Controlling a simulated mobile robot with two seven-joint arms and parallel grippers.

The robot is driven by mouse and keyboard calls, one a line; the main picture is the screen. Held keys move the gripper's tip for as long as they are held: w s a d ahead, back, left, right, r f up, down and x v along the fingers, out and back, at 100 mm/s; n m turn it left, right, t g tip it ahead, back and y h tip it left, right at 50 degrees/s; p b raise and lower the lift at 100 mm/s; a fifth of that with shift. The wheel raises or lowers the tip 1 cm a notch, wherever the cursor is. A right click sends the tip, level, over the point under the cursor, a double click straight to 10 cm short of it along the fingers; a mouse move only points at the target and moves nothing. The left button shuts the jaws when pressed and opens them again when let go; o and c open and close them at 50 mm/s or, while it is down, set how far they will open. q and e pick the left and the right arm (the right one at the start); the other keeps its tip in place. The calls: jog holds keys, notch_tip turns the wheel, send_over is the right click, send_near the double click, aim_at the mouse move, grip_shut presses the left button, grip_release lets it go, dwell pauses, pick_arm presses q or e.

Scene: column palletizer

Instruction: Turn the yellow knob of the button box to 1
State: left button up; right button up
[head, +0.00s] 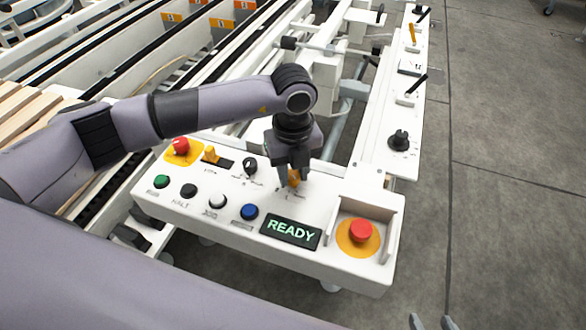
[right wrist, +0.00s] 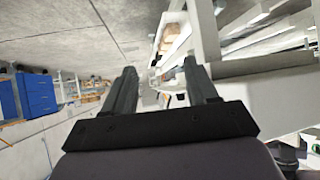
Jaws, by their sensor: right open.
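The white button box (head: 205,223) fills the middle of the head view, with a lit green READY display (head: 290,232). The yellow knob (head: 294,180) is on its top, behind the display, partly hidden by my left gripper (head: 292,176). The left gripper points down at the knob, with its fingers around it; whether they press on it cannot be told. The marks beside the knob are too small to read. My right gripper (head: 432,322) is at the bottom edge of the head view, open and empty; its two fingers show in the right wrist view (right wrist: 165,85).
The box also carries a red button (head: 181,145), a yellow switch (head: 211,153), a black knob (head: 250,165) and green, black, white and blue buttons. A red emergency button (head: 360,231) sits at right between raised guards. Open floor (head: 510,230) lies to the right.

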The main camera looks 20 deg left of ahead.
pick_arm(q)
jog(key=shift+m, duration=0.3)
pick_arm(e)
jog(key=shift+f, duration=0.2)
pick_arm(q)
jog(key=shift+m+b, duration=0.65)
jog(key=shift+m, duration=0.15)
jog(key=m+b, duration=0.1)
jog(key=m, duration=0.2)
jog(key=shift+b, duration=0.4)
jog(key=shift+a+m+b, duration=0.1)
jog(key=shift+m+b, duration=0.7)
jog(key=shift+m, duration=0.9)
pick_arm(e)
jog(key=shift+w+a+f, duration=0.15)
jog(key=shift+a+f, duration=0.05)
jog(key=shift+f, duration=0.45)
jog(key=shift+w+a+f, duration=0.15)
jog(key=shift+a+f, duration=0.05)
jog(key=shift+f, duration=0.45)
pick_arm(q)
jog(key=shift+r+m, duration=0.1)
jog(key=shift+m, duration=0.2)
jog(key=o, duration=1.1)
jog(key=shift+c, duration=0.2)
pick_arm(e)
jog(key=shift+a, duration=0.1)
